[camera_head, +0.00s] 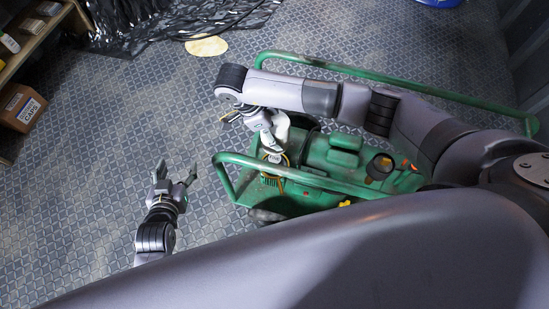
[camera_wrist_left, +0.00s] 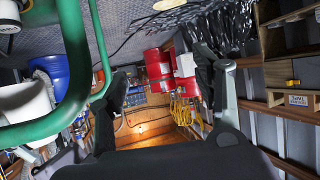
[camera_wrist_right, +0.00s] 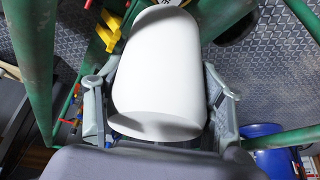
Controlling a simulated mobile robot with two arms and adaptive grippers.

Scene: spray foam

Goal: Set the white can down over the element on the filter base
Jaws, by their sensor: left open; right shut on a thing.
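The white can (camera_wrist_right: 158,75) fills the middle of the right wrist view, between the fingers of my right gripper (camera_wrist_right: 160,100), which is shut on it. In the head view the can (camera_head: 281,127) shows partly behind my right wrist, over the end of the green machine (camera_head: 318,153). A pale round part (camera_head: 273,158) shows just below it on the machine. I cannot tell whether this is the filter base, and the element cannot be made out. My left gripper (camera_head: 176,172) is open and empty, left of the machine, above the floor.
Green tube rails (camera_head: 225,178) run around the machine, close to both grippers. A wooden shelf (camera_head: 35,40) with a cardboard box (camera_head: 22,107) stands at the left. Black sheeting (camera_head: 130,30) lies at the back. The patterned floor left of the machine is clear.

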